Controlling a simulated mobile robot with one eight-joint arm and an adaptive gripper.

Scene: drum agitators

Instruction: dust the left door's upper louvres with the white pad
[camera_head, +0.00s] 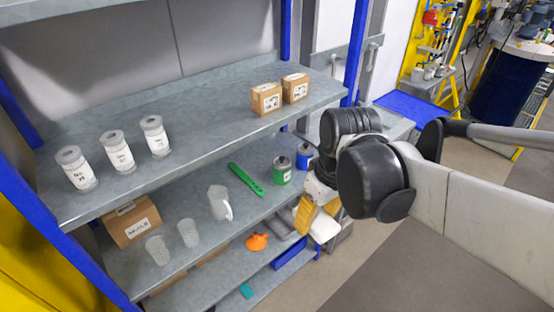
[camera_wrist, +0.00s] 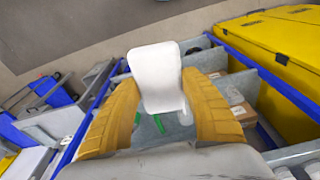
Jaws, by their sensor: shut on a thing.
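The white pad (camera_wrist: 160,85) is between the two yellow fingers of my gripper (camera_wrist: 160,92) in the wrist view, which are shut on it. The pad reaches past the fingertips. In the head view my gripper (camera_head: 308,216) hangs at the right end of the shelf rack, with the pad (camera_head: 324,229) partly showing beside the yellow finger. I cannot make out a louvred left door in either view.
Bare floor (camera_head: 340,277) lies front right.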

